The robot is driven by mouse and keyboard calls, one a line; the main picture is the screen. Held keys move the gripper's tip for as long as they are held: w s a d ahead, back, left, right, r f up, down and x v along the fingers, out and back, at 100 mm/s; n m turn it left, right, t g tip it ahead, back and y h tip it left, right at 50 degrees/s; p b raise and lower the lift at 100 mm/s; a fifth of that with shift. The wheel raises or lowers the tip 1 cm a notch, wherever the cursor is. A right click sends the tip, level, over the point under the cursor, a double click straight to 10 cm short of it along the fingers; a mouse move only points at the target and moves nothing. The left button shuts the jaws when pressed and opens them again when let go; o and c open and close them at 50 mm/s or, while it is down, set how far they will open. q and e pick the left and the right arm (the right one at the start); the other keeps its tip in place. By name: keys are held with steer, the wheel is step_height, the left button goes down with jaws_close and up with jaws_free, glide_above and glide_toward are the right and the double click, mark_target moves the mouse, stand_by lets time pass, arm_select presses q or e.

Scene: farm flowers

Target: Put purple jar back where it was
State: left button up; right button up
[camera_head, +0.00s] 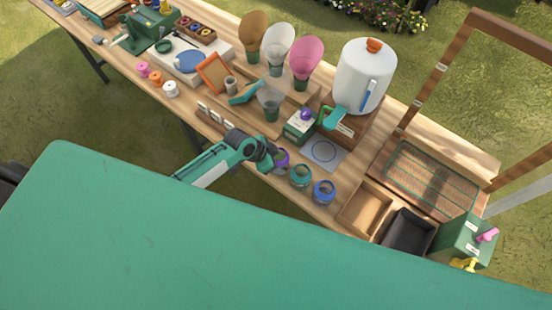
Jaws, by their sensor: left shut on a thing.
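The purple jar (281,157) stands at the near edge of the wooden table, at the left end of a short row of jars. My left gripper (269,158) reaches in from the left and is shut on the purple jar, hiding its left part. The teal jar (300,176) and the blue jar (324,192) stand to its right along the same edge. Whether the purple jar touches the table is hard to tell. My right gripper is not in view.
A grey mat with a blue circle (323,152) lies behind the jars. A green box with a purple knob (300,125) and a white dispenser (364,78) stand behind it. Wooden (365,207) and black (408,232) trays lie to the right. Scoops stand at the back.

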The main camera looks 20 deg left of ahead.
arm_select(q)
steer(key=shift+f, duration=0.2)
steer(key=o, duration=1.2)
steer(key=shift+r, duration=0.1)
steer(key=shift+r, duration=0.2)
steer(key=shift+s+a+r, duration=0.1)
steer(key=shift+a+r, duration=0.1)
steer(key=shift+a, duration=0.05)
steer(key=b+v, duration=0.2)
steer(key=v, duration=0.9)
steer(key=shift+s+r, duration=0.15)
